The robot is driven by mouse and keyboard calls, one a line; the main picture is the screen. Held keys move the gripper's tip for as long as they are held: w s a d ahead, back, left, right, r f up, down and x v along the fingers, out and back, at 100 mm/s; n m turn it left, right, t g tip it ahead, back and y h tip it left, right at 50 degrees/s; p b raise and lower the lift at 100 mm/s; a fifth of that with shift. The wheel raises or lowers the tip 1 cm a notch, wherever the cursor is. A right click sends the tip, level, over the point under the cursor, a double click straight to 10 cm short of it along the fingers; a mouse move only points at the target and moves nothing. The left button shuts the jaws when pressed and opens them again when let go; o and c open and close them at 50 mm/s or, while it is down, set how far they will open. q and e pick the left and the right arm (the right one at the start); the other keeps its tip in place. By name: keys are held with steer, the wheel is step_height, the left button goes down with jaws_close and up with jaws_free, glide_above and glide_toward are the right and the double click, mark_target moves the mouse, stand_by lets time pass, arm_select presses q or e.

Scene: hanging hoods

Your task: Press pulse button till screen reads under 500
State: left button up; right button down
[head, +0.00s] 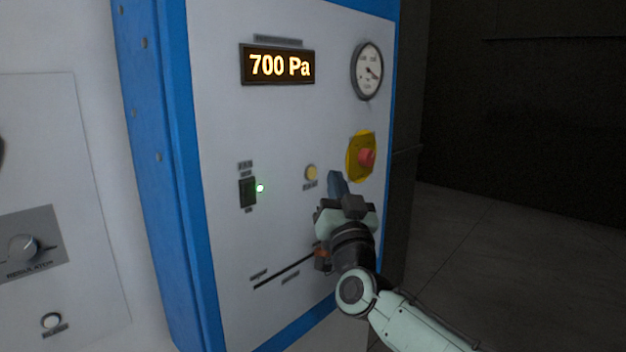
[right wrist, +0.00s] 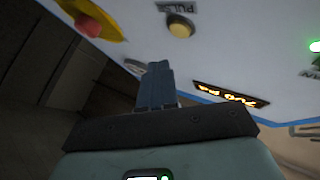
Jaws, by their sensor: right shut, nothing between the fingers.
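The screen (head: 279,66) on the white panel with blue edges reads 700 Pa in the head view. The pulse button (head: 311,173) is a small round yellow button below the screen. It also shows in the right wrist view (right wrist: 180,27) near the top, beside the label PULSE. My right gripper (head: 335,178) is shut and empty, its fingertips just right of and slightly below the button in the head view. In the right wrist view its fingertips (right wrist: 160,68) appear apart from the button. My left gripper is not in view.
A red stop knob on a yellow plate (head: 366,157) is close right of the gripper. A dial gauge (head: 368,71) is above it. A rocker switch (head: 247,192) with a green light is left, a slider slot (head: 284,272) below. A regulator knob (head: 22,247) is far left.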

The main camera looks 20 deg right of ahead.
steer(key=shift+s+d+b, duration=0.25)
steer(key=shift+s+b, duration=0.05)
steer(key=shift+s, duration=0.35)
steer(key=shift+s+d+b, duration=0.25)
steer(key=shift+s+b, duration=0.05)
steer(key=shift+s, duration=0.3)
